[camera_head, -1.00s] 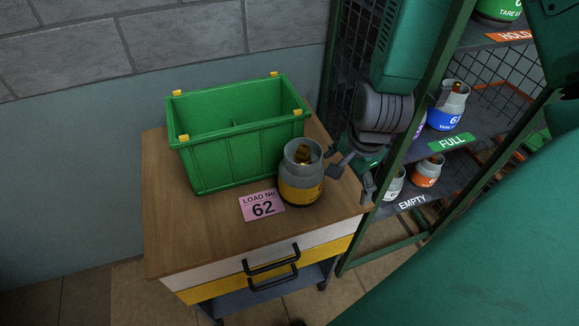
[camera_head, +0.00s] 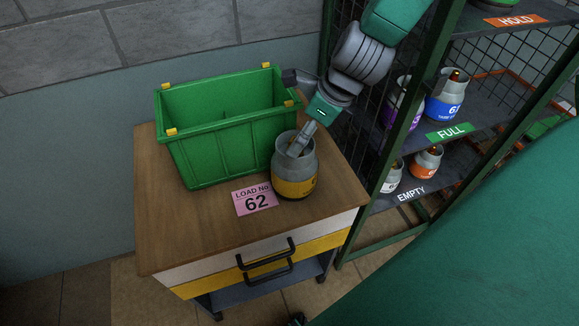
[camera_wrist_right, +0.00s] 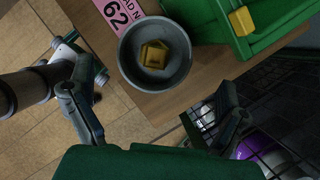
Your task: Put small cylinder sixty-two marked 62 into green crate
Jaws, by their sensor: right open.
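A small grey cylinder with a yellow band (camera_head: 295,182) stands upright on the wooden cart top, beside the green crate's right end. Its own number is not readable here. In the right wrist view, its round collar (camera_wrist_right: 128,73) surrounds a brass valve. The green crate (camera_head: 212,152) has yellow corner clips and a divider inside; its side also shows in the right wrist view (camera_wrist_right: 215,28). My right gripper (camera_head: 298,110) is open and empty, above the cylinder near the crate's right end. One finger overlaps the cylinder's top in the head view; contact is unclear. My left gripper is not in view.
A pink card reading "LOAD No 62" (camera_head: 255,200) lies on the cart top (camera_head: 195,232) before the crate. A mesh-sided rack at right has a FULL shelf (camera_head: 450,133) and an EMPTY shelf (camera_head: 411,195) with several cylinders. The cart's front left is clear.

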